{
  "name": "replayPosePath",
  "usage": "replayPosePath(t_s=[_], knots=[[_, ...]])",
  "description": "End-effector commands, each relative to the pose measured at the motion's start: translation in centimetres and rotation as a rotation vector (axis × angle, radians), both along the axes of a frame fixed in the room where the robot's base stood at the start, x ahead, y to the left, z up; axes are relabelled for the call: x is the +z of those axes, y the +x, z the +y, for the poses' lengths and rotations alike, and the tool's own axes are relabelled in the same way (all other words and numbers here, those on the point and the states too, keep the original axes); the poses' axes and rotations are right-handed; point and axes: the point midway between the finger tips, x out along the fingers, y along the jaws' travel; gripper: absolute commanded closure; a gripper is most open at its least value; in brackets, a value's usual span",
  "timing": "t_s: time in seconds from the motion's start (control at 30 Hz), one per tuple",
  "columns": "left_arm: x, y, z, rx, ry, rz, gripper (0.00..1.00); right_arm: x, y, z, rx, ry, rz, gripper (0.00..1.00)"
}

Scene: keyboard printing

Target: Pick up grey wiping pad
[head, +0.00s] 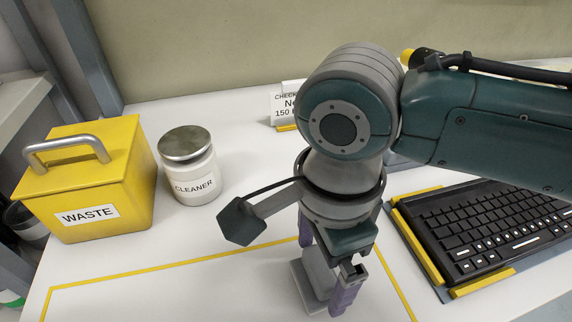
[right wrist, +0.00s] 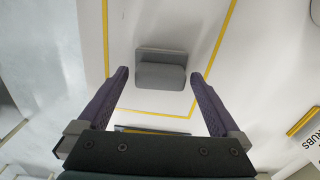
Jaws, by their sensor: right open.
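The grey wiping pad (right wrist: 160,75) is a small block with a handle-like upper part, lying on the white table inside a yellow outline. In the head view the pad (head: 302,287) is partly hidden behind my right gripper (head: 325,290). My right gripper points down with its purple fingers open. In the right wrist view the fingertips of the gripper (right wrist: 159,74) stand to the left and right of the pad, with a small gap on each side. How high the fingertips are above the table is hard to tell. My left gripper is not in view.
A yellow WASTE bin (head: 135,195) with a grey handle and a white CLEANER jar (head: 200,165) stand at the left. A black keyboard (head: 480,225) sits in a yellow-edged holder at the right. A sign card (head: 286,101) stands behind my arm. Yellow tape (head: 150,267) marks the work area.

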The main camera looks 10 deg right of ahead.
Motion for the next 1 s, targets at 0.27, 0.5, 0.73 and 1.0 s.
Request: replayPosePath(t_s=[0.27,0.5,0.73,1.0], knots=[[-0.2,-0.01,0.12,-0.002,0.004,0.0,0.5,-0.6,0.02,0.03,0.001,0.001,-0.001,0.0],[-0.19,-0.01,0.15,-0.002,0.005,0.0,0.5,-0.59,0.01,0.03,0.001,0.001,-0.001,0.25],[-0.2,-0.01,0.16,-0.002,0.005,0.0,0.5,-0.59,0.01,0.02,0.001,0.001,-0.001,0.51],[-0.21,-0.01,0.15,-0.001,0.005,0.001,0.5,-0.58,0.01,0.02,0.001,0.0,-0.001,0.81]])
